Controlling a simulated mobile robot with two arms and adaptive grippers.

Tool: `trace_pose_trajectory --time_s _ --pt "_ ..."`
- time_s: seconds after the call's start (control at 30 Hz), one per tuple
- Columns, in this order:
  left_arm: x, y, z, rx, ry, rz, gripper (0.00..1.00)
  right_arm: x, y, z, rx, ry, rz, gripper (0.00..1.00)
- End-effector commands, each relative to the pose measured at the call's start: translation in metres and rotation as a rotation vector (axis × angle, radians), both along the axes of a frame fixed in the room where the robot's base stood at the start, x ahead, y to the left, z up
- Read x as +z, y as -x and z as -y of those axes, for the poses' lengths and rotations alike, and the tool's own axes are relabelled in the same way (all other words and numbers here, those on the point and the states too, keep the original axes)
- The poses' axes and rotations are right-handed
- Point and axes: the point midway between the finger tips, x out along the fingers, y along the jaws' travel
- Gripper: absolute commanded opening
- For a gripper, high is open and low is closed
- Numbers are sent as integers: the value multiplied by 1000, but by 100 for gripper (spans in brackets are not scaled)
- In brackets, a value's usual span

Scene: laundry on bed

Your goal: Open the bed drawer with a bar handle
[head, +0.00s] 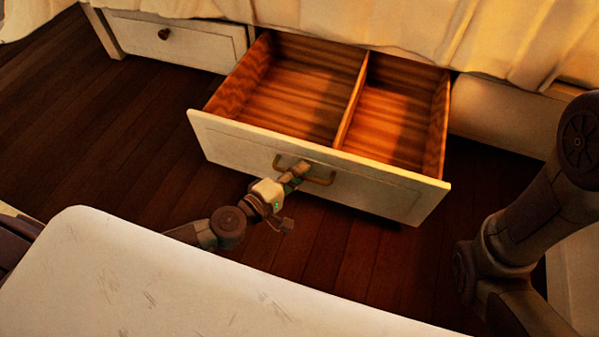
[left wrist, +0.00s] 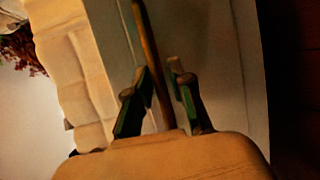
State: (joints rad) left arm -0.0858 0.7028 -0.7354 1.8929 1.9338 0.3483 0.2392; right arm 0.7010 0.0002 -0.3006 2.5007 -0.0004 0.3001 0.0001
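The bed drawer (head: 300,168) with the brass bar handle (head: 318,181) stands pulled well out from under the bed. Its pale front faces me, and its wooden inside has two empty compartments. In the left wrist view the bar handle (left wrist: 150,50) runs between the two fingers of my left gripper (left wrist: 160,80). A gap shows between the bar and the right finger, so the fingers are around the bar but apart. My right gripper is out of view.
Another drawer (head: 175,42) with a round knob is closed at the upper left. A cream bed cover (head: 400,30) hangs above the open drawer. Dark wooden floor (head: 90,130) is clear on the left. My right arm fills the right edge.

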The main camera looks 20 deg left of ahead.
Motion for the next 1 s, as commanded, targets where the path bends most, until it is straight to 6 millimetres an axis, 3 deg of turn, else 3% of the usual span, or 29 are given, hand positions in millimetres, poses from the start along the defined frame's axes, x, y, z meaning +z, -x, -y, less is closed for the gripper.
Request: trace_pose_trajectory --time_s 0.1,0.47,0.73,1.0 --pt "0 0 0 0 0 0 0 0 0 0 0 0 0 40" --pt "0 -2 0 0 0 0 0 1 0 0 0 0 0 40" --pt "2 -41 1 3 -1 1 0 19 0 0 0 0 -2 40" --pt "-1 -46 2 0 0 -2 0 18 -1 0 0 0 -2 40"
